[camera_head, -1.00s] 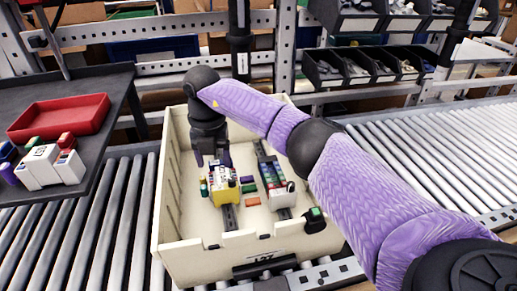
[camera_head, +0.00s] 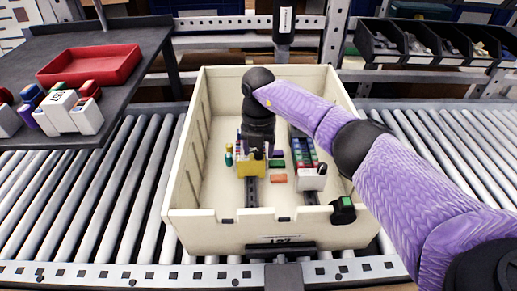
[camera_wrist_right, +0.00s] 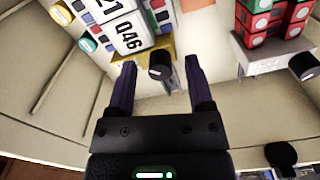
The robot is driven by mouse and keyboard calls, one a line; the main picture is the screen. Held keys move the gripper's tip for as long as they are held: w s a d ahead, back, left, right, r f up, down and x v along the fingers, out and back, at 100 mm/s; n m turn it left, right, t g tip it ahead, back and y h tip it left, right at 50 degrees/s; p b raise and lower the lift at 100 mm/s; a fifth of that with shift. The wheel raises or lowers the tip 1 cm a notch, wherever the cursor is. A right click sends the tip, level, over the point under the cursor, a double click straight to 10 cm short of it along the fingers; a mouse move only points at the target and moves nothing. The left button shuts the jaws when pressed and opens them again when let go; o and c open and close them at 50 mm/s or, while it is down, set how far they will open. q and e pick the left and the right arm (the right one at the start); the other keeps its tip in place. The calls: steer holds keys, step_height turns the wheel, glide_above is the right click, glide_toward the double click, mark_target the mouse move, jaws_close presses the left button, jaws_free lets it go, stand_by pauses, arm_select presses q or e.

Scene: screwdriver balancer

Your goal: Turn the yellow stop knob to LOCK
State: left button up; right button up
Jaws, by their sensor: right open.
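The yellow stop (camera_head: 251,169) sits on a dark rail inside the cream bin (camera_head: 205,222). In the right wrist view the yellow stop (camera_wrist_right: 126,57) shows partly, with a black round knob (camera_wrist_right: 160,63) on its near side. White blocks with printed numbers (camera_wrist_right: 122,32) are beside it. My right gripper (camera_wrist_right: 160,82) is open, one dark finger on each side of the knob, with gaps visible on both sides. In the head view my right gripper (camera_head: 257,150) points down over the yellow stop and partly hides it. Any LOCK marking is not readable. My left gripper is not in view.
A white stop (camera_head: 311,179) with another black knob (camera_wrist_right: 303,66) stands to the right, with red and green blocks behind it. Bin walls surround the work. A black fitting with a green top (camera_head: 343,209) is on the front wall. A red tray (camera_head: 90,65) is on the left table.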

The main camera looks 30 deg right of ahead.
jaws_close()
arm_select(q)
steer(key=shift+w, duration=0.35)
